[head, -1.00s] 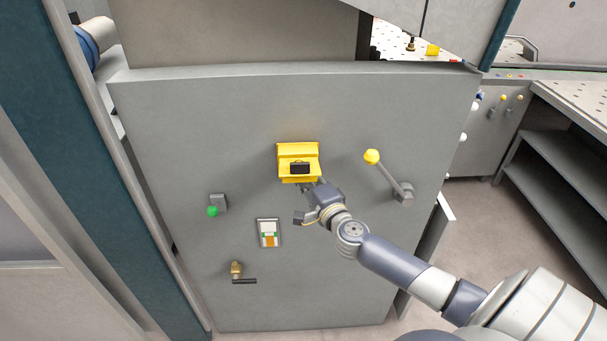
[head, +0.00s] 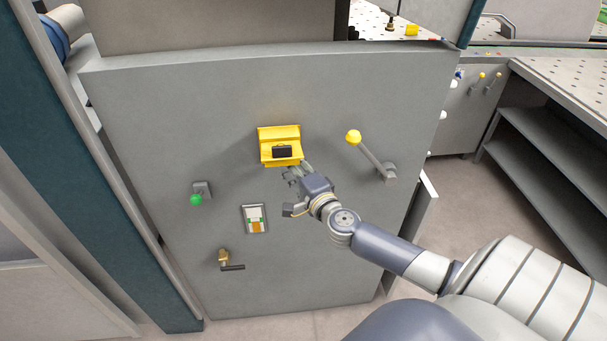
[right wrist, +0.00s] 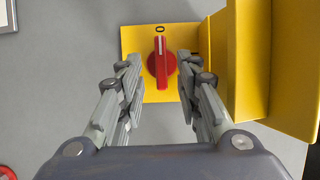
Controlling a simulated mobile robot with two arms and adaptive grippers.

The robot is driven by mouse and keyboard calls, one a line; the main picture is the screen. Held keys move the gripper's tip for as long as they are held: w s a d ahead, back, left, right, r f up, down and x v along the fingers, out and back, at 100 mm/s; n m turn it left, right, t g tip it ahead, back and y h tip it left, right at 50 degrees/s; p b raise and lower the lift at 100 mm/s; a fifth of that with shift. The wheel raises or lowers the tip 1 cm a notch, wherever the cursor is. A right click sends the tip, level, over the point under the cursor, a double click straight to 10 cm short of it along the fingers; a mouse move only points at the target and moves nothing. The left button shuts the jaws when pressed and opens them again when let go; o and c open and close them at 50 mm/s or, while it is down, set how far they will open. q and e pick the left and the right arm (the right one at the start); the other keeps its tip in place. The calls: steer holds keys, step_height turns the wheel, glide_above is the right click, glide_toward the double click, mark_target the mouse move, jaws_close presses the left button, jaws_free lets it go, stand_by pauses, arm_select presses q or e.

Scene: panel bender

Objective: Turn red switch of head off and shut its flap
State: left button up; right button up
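The yellow box with its flap (head: 280,140) is on the grey door. The flap stands out from the door with a black handle-like part on it; in the right wrist view the yellow flap (right wrist: 275,60) is at the right. The red switch (right wrist: 160,68) sits on a yellow plate (right wrist: 133,42). Its white line lies along the direction of a "0" mark at the plate's upper edge. My right gripper (right wrist: 158,70) is open, its fingers either side of the switch, with visible gaps; contact cannot be seen. In the head view my right gripper (head: 298,172) is just below the box, and the switch is hidden.
A perforated table (head: 570,85) with shelves stands at the right. Floor shows between.

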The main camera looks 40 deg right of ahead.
steer(key=s+a, duration=0.1)
steer(key=s, duration=0.8)
steer(key=shift+s+a, duration=0.25)
